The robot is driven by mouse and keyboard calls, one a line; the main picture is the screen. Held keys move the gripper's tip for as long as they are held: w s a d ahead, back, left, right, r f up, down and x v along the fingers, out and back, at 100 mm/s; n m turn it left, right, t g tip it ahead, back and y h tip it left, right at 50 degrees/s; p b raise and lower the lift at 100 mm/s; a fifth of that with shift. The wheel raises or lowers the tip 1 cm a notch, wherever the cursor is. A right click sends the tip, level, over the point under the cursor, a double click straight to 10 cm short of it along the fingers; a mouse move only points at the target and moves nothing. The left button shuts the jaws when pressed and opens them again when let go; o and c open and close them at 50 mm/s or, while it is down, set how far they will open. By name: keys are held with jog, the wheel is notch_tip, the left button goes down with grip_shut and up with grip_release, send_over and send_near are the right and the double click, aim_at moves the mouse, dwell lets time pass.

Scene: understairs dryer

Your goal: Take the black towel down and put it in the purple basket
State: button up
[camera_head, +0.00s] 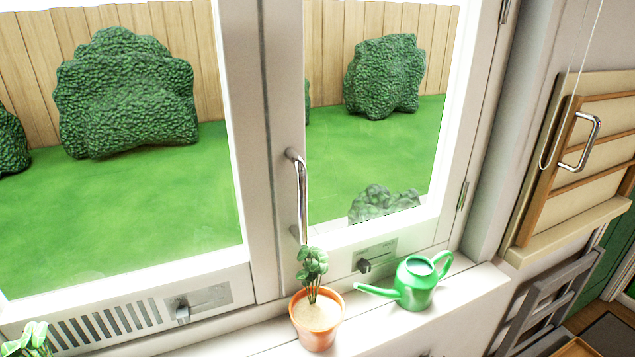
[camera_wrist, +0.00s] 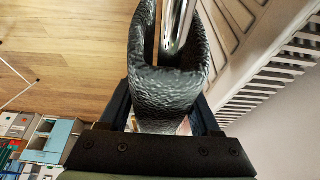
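The black towel (camera_wrist: 168,90), dark and wrinkled, hangs folded over a shiny metal rail (camera_wrist: 178,22) in the wrist view. My gripper (camera_wrist: 163,105) is around the towel's lower fold, with its dark fingers spread wide, one on each side. The fingertips are partly hidden by the towel, and I cannot see any clear pinch on the cloth. The head view shows neither the towel nor my gripper. No purple basket shows in either view.
In the wrist view, shelves of boxes and books (camera_wrist: 45,140) stand at lower left above a wood floor (camera_wrist: 70,50), with a white slatted railing (camera_wrist: 275,65) at right. In the head view, a potted plant (camera_head: 316,322) and green watering can (camera_head: 416,284) stand on the windowsill.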

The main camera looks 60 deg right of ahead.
grip_shut()
jog(key=shift+r, duration=0.1)
notch_tip(320, 180, up, 18)
jog(key=p, duration=0.2)
jog(key=shift+r, duration=0.2)
dwell(0.4)
